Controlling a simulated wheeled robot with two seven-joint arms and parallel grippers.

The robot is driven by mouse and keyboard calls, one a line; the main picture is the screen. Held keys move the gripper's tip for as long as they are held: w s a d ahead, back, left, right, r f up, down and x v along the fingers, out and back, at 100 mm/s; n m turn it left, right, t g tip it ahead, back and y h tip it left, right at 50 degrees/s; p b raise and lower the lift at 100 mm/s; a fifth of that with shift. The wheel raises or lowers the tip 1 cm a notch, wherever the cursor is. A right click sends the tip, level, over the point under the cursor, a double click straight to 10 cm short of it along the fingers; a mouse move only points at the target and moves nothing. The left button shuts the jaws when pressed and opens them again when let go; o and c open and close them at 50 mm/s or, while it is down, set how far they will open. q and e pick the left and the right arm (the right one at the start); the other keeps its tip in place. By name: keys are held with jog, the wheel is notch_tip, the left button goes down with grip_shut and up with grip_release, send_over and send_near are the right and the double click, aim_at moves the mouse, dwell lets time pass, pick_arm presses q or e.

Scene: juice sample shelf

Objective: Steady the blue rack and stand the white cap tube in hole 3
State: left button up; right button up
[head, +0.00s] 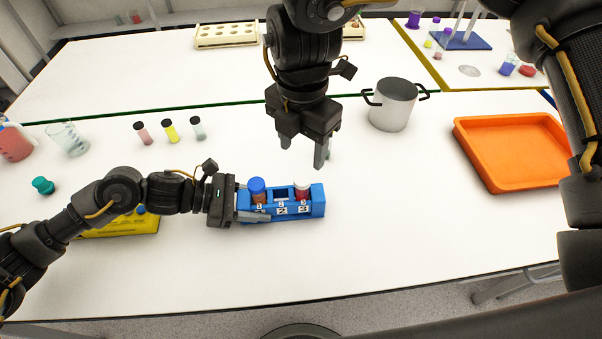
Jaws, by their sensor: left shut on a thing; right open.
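The blue rack (318,200) stands on the white table with holes marked 1, 2 and 3. A blue cap tube (257,191) stands in hole 1. The white cap tube (302,189), with red contents, stands in hole 3 and looks upright. Hole 2 is empty. My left gripper (250,206) is shut on the left end of the rack. My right gripper (319,155) is open, pointing down above and behind the rack, apart from the white cap tube.
A grey pot (393,104) and an orange tray (515,150) stand to the right. Several small vials (170,131), a beaker (68,138) and a teal stopper (43,186) are at left. A yellow box (125,222) lies under my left arm. The table right of the rack is clear.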

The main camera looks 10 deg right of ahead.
pick_arm(q)
jog(key=o, duration=1.2)
jog(key=shift+c, duration=0.2)
jog(key=v, duration=1.2)
